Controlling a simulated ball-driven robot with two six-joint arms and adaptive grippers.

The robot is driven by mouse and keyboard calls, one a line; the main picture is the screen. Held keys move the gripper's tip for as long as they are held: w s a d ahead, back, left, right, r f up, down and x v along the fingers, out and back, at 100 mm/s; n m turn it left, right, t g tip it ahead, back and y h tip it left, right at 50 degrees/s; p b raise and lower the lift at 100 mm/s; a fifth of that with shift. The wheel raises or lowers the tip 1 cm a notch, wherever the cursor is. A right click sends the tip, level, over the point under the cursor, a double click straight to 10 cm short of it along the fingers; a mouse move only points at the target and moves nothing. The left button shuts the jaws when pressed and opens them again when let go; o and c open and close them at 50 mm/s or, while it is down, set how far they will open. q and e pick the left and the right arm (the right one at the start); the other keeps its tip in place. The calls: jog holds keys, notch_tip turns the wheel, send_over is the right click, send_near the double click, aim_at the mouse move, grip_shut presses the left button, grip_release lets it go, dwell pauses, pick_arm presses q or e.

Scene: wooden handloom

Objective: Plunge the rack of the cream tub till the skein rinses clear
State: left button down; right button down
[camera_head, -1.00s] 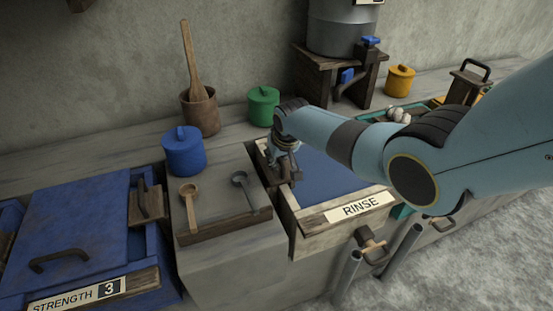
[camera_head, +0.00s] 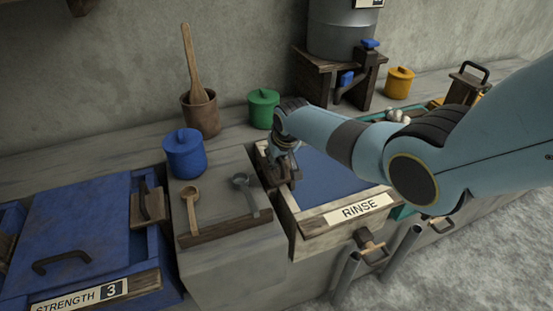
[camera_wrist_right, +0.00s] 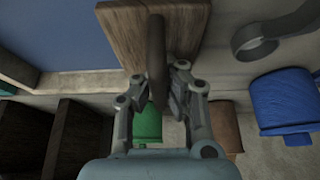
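The cream tub (camera_head: 312,226) is a pale wooden box labelled RINSE, with flat blue liquid (camera_head: 330,176) inside. My right gripper (camera_head: 276,172) is at its left end; the forearm covers part of the tub. In the right wrist view, my right gripper (camera_wrist_right: 159,95) has its fingers close on both sides of a dark bar handle (camera_wrist_right: 156,45) on a wooden board (camera_wrist_right: 118,28), which looks like the rack. The fingers appear shut on this handle. The skein is not visible. My left gripper is not in view.
Left of the tub is a stone ledge with two ladles (camera_head: 191,205). A blue pot (camera_head: 184,155), a green pot (camera_head: 263,108) and a brown crock (camera_head: 200,115) stand behind. A blue lidded vat (camera_head: 85,225) lies left. Pipes (camera_head: 395,265) stand in front.

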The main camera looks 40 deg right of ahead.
notch_tip(320, 180, up, 14)
jog(key=p, duration=1.3)
jog(key=shift+d, duration=0.15)
jog(key=c, duration=2.1)
grip_release()
jog(key=shift+r, duration=0.1)
jog(key=o, duration=2)
jog(key=shift+r+p, duration=0.5)
jog(key=shift+r, duration=2.85)
